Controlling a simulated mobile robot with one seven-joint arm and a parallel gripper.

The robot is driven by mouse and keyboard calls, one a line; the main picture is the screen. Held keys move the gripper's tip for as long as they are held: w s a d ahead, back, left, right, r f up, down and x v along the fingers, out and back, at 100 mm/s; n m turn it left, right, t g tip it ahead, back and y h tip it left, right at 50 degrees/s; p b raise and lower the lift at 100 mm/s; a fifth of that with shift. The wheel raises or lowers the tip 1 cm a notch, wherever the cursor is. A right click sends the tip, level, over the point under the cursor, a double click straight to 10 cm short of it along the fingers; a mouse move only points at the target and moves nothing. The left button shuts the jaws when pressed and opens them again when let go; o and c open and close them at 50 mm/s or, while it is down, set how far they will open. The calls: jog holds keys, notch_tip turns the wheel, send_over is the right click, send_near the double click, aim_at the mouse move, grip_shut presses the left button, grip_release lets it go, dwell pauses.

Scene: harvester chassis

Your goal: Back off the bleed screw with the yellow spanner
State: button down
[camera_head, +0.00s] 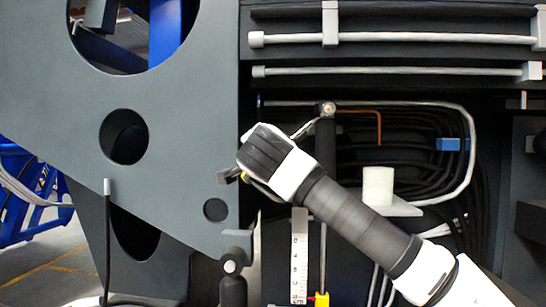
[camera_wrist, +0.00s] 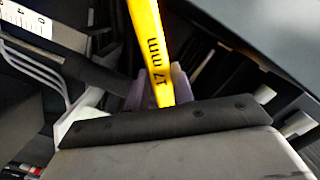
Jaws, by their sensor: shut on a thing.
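The yellow spanner (camera_wrist: 154,50) carries the mark "17 mm". In the wrist view it rises from between the pale fingers of my gripper (camera_wrist: 160,92) to the top edge, where its far end is cut off. My gripper is shut on it. I cannot pick out the bleed screw for certain in either view.
The grey plate (camera_head: 170,150) with round holes fills the left. A black upright cylinder (camera_head: 325,150) with a metal end stands behind my arm. A white ruler (camera_head: 299,255), a white cup-like piece (camera_head: 378,186), a blue clip (camera_head: 452,144) and dark hoses crowd the recess.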

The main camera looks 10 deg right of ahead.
jog(key=shift+w, duration=0.1)
dwell(0.3)
jog(key=shift+p+x, duration=0.3)
jog(key=shift+x, duration=0.45)
jog(key=shift+w+d+r, duration=0.1)
jog(key=shift+w, duration=0.05)
jog(key=shift+d, duration=0.1)
jog(key=shift+s+d+f+n, duration=0.15)
jog(key=shift+d+f+n, duration=0.3)
jog(key=shift+f+n, duration=0.1)
jog(key=shift+s+d+f+n, duration=0.15)
jog(key=shift+d+f+n, duration=0.35)
jog(key=shift+f+n, duration=0.05)
jog(key=shift+s+d+f+n, duration=0.15)
jog(key=shift+d+f+n, duration=0.25)
jog(key=shift+d+n, duration=0.15)
jog(key=shift+s+d+f+n, duration=0.15)
jog(key=shift+d+f+n, duration=0.3)
jog(key=shift+d, duration=0.2)
